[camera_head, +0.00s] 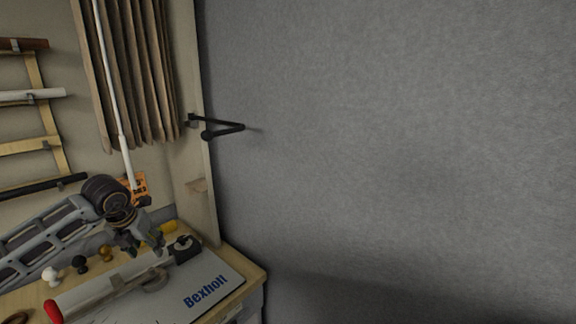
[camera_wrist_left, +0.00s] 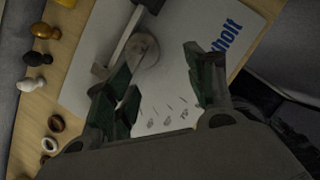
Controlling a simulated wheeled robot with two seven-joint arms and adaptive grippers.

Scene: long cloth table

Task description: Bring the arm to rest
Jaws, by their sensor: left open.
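My left arm comes in from the left in the head view. My left gripper (camera_head: 143,243) is tilted downward above the back part of a pale board marked "Bexholt" (camera_head: 228,275). In the left wrist view my left gripper (camera_wrist_left: 160,88) has its two dark green fingers spread apart, with nothing between them but the board's surface (camera_wrist_left: 185,30) below. A long grey bar (camera_head: 105,289) with a red end (camera_head: 53,312) and a black block (camera_head: 186,249) lies on the board, close to the gripper. My right gripper is not in view.
White (camera_head: 50,276), black (camera_head: 80,264) and ochre (camera_head: 106,253) knobs stand along the table's back, with rings (camera_wrist_left: 55,123) nearby. A grey wall (camera_head: 400,150) fills the right. A black bracket (camera_head: 220,128), brown curtain (camera_head: 130,70) and rack (camera_head: 40,100) are behind.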

